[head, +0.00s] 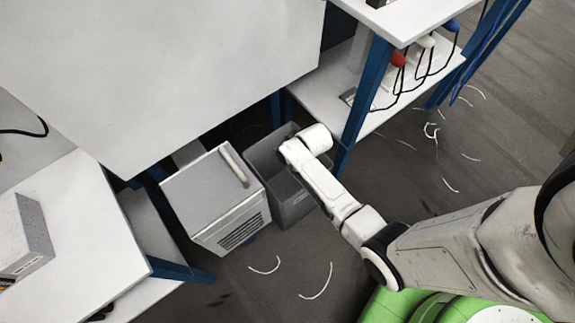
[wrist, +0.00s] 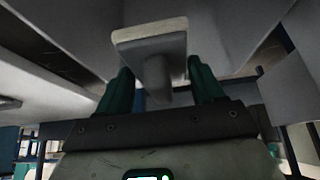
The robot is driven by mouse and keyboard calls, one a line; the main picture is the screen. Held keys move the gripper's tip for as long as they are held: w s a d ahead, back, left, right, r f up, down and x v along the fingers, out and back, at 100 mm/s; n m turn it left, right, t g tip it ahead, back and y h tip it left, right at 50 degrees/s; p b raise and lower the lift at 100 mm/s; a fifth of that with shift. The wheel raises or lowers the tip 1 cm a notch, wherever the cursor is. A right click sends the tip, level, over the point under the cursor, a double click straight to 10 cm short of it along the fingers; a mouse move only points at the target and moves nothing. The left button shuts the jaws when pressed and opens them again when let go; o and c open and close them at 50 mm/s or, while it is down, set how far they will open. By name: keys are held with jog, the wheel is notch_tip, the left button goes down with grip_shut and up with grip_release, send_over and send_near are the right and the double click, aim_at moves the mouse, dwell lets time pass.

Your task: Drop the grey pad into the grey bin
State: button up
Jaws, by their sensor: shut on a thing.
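The grey bin (head: 294,203) stands on the dark floor, open at the top, in the middle of the head view. The end of my arm hangs over its back right part, and my gripper is hidden below it there. In the wrist view my gripper (wrist: 160,78) has green fingers shut on the grey pad (wrist: 150,46). The pad has a pale upper edge and a narrower stem that sits between the fingers. The pad does not show in the head view. My arm hides part of the bin's inside.
A white box with a vent and handle (head: 217,200) stands close to the bin's left. A table leg (head: 361,103) and a shelf with coloured plugs (head: 398,60) are right of it. A large white tabletop (head: 170,65) lies behind. Floor in front is mostly clear, with thin white strands.

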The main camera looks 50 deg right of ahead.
jog(key=shift+f+b, duration=0.35)
jog(key=shift+f, duration=0.35)
jog(key=o, duration=1.2)
jog(key=p+v, duration=0.4)
jog(key=v, duration=0.6)
jog(key=shift+s+a+r, duration=0.1)
jog(key=shift+s+r, duration=0.1)
jog(key=shift+r, duration=0.15)
jog(key=shift+r, duration=0.1)
